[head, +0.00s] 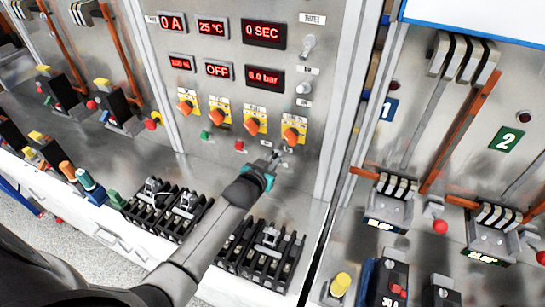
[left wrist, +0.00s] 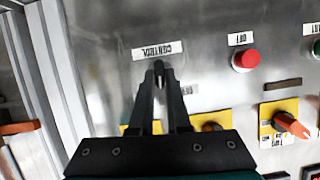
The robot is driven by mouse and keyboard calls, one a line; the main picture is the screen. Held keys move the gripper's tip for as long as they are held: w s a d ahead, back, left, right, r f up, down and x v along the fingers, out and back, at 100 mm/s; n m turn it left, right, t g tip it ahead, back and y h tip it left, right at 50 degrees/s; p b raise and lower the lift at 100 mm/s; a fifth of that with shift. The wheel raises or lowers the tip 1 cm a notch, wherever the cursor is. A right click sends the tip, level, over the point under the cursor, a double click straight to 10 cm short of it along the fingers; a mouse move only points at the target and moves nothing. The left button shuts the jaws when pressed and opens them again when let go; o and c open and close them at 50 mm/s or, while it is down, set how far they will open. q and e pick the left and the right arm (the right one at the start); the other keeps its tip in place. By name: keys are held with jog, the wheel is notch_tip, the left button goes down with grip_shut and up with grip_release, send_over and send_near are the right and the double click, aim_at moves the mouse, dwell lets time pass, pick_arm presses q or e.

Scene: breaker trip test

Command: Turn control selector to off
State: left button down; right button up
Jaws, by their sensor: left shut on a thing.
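My left gripper (head: 275,160) reaches the lower right of the grey panel in the head view. In the left wrist view its dark fingers (left wrist: 159,76) come together just by an upside-down CONTROL label (left wrist: 158,50). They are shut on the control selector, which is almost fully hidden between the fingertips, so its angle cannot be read. A red button (left wrist: 245,60) with an OFF label (left wrist: 241,39) is beside it, apart from the fingers; it also shows in the head view (head: 239,146). My right gripper is not in view.
Orange knobs on yellow plates (head: 290,132) run in a row above my gripper. Red displays (head: 217,70) are higher; one reads OFF. A green button (head: 205,134) is left of the red one. Black terminal blocks (head: 262,250) stand on the ledge below my arm.

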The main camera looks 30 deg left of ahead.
pick_arm(q)
jog(key=shift+a+n+h, duration=0.25)
jog(key=shift+n+h, duration=0.45)
jog(key=shift+n, duration=0.3)
jog(key=shift+a+f+n+t+h+b, duration=0.15)
jog(key=shift+n+h+b, duration=0.4)
jog(key=shift+n+b, duration=0.45)
jog(key=shift+n+t+h+b, duration=0.1)
jog(key=shift+n+h+b, duration=0.45)
jog(key=shift+b, duration=0.8)
jog(key=shift+a+f+n+t+h+b, duration=0.15)
jog(key=shift+n+h+b, duration=0.35)
jog(key=shift+n+b, duration=0.5)
jog(key=shift+d+r, duration=0.1)
jog(key=c, duration=0.9)
grip_release()
jog(key=shift+s, duration=0.1)
